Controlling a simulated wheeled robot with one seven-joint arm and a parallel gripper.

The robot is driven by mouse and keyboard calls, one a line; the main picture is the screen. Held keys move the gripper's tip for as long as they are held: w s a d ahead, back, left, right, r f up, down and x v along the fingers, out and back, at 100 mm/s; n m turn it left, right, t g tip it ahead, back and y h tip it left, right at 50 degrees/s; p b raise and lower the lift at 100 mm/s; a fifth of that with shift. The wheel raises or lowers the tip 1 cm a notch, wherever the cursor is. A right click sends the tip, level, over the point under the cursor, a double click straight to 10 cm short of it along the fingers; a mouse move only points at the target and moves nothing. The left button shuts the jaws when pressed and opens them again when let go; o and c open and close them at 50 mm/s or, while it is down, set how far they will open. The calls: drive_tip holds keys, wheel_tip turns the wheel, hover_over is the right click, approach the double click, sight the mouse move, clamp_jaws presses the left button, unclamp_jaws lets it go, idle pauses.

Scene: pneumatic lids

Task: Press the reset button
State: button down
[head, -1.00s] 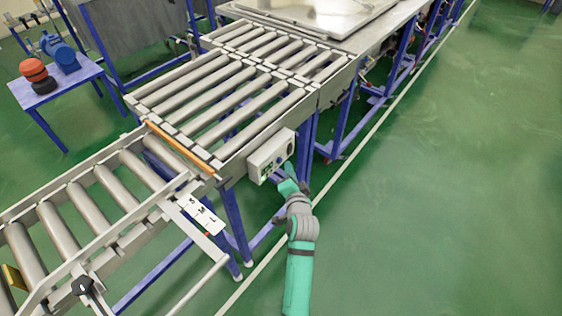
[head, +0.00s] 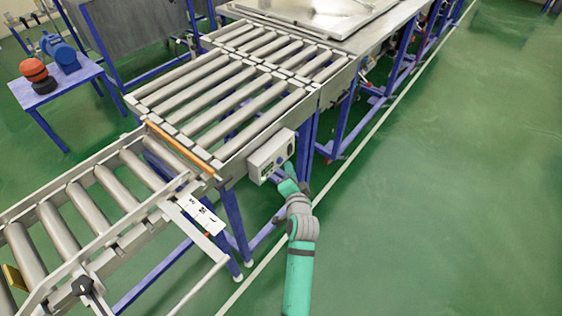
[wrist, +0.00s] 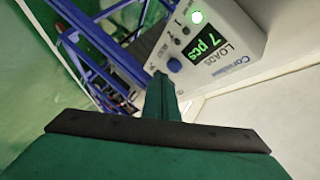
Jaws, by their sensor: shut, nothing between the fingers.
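A light grey control box (head: 271,156) is fixed to the side of the roller conveyor. In the wrist view the box (wrist: 238,62) has a display (wrist: 209,43) reading "7 pcs", a round blue button (wrist: 174,65), small dark controls (wrist: 185,30) and a bright white-green light (wrist: 197,17). I cannot read which control is marked reset. My gripper (wrist: 160,78) is shut and empty, its tips close beside the blue button. I cannot tell whether they touch it.
The roller conveyor (head: 213,158) and its blue legs (head: 235,220) stand beside my arm. A small blue table (head: 62,88) with a red-orange device (head: 34,71) stands at the back left. The green floor (head: 450,180) on the right is open.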

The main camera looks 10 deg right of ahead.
drive_tip(key=shift+w, duration=0.1)
drive_tip(key=shift+d, duration=0.1)
drive_tip(key=shift+a, duration=0.2)
idle(0.5)
drive_tip(key=shift+w, duration=0.15)
drive_tip(key=shift+w, duration=0.15)
idle(0.4)
